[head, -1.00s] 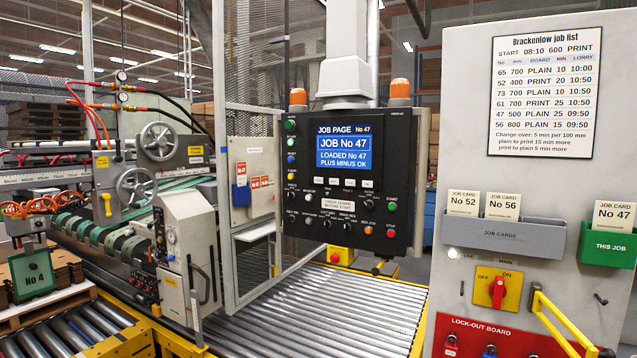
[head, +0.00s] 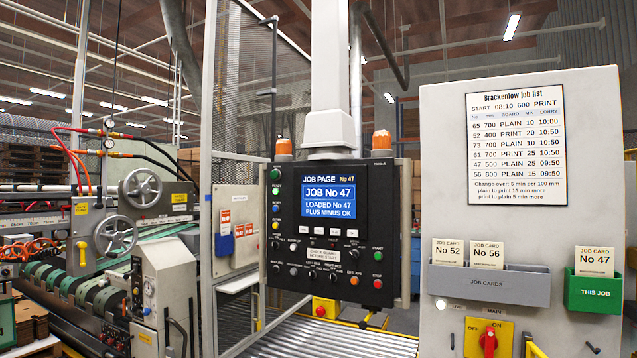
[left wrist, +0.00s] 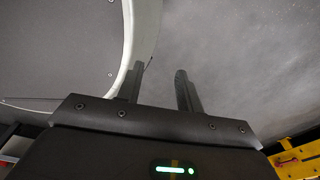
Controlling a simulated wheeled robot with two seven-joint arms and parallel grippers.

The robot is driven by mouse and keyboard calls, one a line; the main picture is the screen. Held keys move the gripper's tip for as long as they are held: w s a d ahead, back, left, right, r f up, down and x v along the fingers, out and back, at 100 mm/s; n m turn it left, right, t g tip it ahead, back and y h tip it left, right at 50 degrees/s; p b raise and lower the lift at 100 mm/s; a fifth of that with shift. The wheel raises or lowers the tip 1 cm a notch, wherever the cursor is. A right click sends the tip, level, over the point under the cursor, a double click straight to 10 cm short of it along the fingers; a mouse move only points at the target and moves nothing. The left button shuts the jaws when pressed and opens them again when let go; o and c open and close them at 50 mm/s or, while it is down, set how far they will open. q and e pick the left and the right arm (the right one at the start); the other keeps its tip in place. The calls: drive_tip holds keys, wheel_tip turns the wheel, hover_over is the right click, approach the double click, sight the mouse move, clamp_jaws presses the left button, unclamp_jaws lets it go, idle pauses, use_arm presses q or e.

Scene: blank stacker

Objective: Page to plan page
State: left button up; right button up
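The control panel (head: 285,240) hangs in the middle of the head view. Its blue screen (head: 329,203) reads JOB PAGE No 47, JOB No 47, LOADED No 47, PLUS MINUS OK. Below it is a row of small white buttons, their labels too small to read. Coloured buttons line both sides, with a green START (head: 377,256) and a red STOP (head: 377,284) at right. In the left wrist view my left gripper (left wrist: 163,70) has its two fingers apart with nothing between them. Neither gripper shows in the head view; my right gripper is not seen.
A job list (head: 516,147) is on the grey cabinet at right. Cards 52 (head: 447,252) and 56 (head: 486,255) stand in the grey rack (head: 487,290); card 47 (head: 594,261) stands in the green holder (head: 594,293). A roller bed (head: 300,338) runs below the panel.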

use_arm(q)
clamp_jaws()
idle(1.8)
